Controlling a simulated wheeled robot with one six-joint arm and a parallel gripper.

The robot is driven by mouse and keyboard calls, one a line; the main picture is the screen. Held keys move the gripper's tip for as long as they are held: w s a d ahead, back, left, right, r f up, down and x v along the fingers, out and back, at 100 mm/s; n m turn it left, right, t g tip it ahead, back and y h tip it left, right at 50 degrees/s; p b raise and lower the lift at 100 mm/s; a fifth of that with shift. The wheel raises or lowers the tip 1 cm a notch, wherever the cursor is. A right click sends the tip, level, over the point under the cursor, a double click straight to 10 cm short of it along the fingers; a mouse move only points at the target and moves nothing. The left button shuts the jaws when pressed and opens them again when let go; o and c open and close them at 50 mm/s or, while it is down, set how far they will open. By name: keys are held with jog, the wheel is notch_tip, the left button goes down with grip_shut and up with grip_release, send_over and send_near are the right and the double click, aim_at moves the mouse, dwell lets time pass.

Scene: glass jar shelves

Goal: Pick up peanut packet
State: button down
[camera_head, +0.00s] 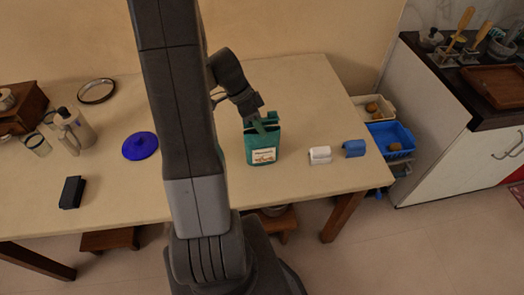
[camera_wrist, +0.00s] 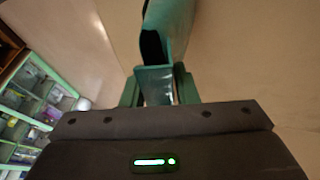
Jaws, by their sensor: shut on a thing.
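The peanut packet (camera_head: 262,147) is a green packet with a white label, upright on or just above the cream table, right of my arm in the head view. My gripper (camera_head: 264,121) comes down on its top and is shut on it. In the wrist view the green packet (camera_wrist: 168,35) rises beyond my gripper (camera_wrist: 160,88), whose green fingers stand on either side of its near end. Whether the packet's bottom touches the table cannot be told.
A white roll-like item (camera_head: 320,154) and a blue one (camera_head: 354,148) lie just right of the packet. A blue lid (camera_head: 140,146), a black box (camera_head: 72,192) and bottles (camera_head: 76,128) are on the left. Crates (camera_head: 391,137) and a counter (camera_head: 450,125) stand beyond the table's right edge.

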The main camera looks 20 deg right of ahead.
dwell(0.3)
notch_tip(320, 180, up, 10)
jog(key=shift+b, duration=0.4)
jog(key=c, duration=2)
grip_release()
grip_shut()
